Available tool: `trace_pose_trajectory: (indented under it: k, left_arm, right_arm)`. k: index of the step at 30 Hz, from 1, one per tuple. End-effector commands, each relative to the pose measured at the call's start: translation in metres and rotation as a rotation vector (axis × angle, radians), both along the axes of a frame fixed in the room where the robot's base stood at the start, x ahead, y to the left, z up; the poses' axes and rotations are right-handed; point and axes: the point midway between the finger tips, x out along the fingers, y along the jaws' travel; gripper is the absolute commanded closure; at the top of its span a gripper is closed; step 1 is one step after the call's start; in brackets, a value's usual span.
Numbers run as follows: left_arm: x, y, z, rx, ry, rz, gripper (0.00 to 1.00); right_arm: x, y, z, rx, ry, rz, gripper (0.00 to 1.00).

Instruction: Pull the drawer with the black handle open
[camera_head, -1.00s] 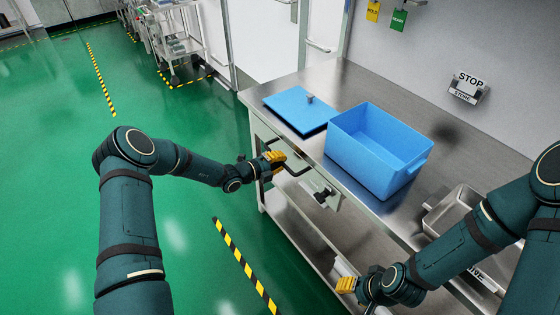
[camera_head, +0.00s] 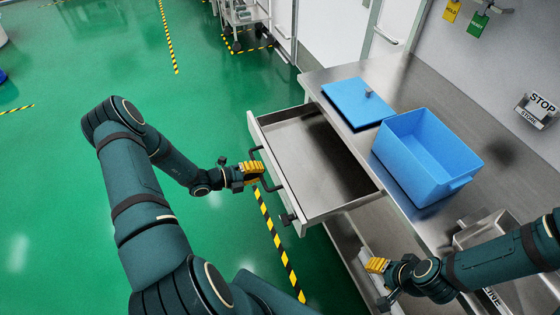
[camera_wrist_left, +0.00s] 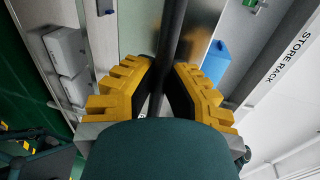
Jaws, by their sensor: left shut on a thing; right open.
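The drawer (camera_head: 312,158) is a grey metal drawer under the bench top, pulled well out, and its inside looks empty. Its black handle (camera_head: 269,170) is a bar on the front panel. My left gripper (camera_head: 256,170), with yellow fingers, is shut on the handle. In the left wrist view the dark handle bar (camera_wrist_left: 172,35) runs between the two yellow fingers (camera_wrist_left: 160,90). My right gripper (camera_head: 372,266) is open and empty, low at the bench's front, right of the drawer.
A blue open bin (camera_head: 425,157) and a blue lid (camera_head: 357,103) sit on the metal bench top (camera_head: 395,80). A metal tray (camera_head: 478,232) is at the right. Green floor left of the drawer is clear, with striped tape (camera_head: 277,242).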

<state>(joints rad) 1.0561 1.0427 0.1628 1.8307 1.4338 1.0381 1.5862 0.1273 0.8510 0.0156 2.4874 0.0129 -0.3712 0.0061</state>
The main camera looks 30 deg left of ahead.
Motion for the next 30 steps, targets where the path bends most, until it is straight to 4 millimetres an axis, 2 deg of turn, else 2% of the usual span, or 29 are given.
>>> trace_pose_trajectory:
  k: [3, 7, 21, 22, 24, 25, 30]
  left_arm:
    - [-0.017, 0.013, 0.000, 0.001, 0.003, 0.002, 1.00]
    - [-0.026, 0.020, 0.000, 0.001, 0.001, 0.000, 1.00]
    - [-0.031, 0.025, -0.001, 0.001, 0.002, 0.000, 1.00]
    - [-0.031, 0.025, -0.001, 0.001, 0.002, 0.000, 0.84]
    - [-0.031, 0.025, -0.001, 0.001, 0.002, 0.000, 0.60]
    - [-0.031, 0.025, -0.001, 0.001, 0.001, 0.000, 0.57]
    - [-0.031, 0.024, 0.000, 0.001, 0.000, 0.000, 0.57]
  right_arm:
    - [0.001, 0.000, 0.002, 0.000, -0.002, -0.002, 0.53]
    - [0.001, 0.000, 0.003, 0.000, -0.002, -0.002, 0.53]
    - [0.001, 0.000, 0.003, 0.000, -0.002, -0.002, 0.53]
    - [0.001, 0.000, 0.003, 0.000, -0.002, -0.002, 0.53]
    - [0.001, 0.000, 0.003, 0.000, -0.002, -0.002, 0.53]
    - [0.001, 0.000, 0.003, 0.000, -0.002, -0.002, 0.53]
    - [0.001, 0.000, 0.003, 0.000, -0.002, -0.002, 0.53]
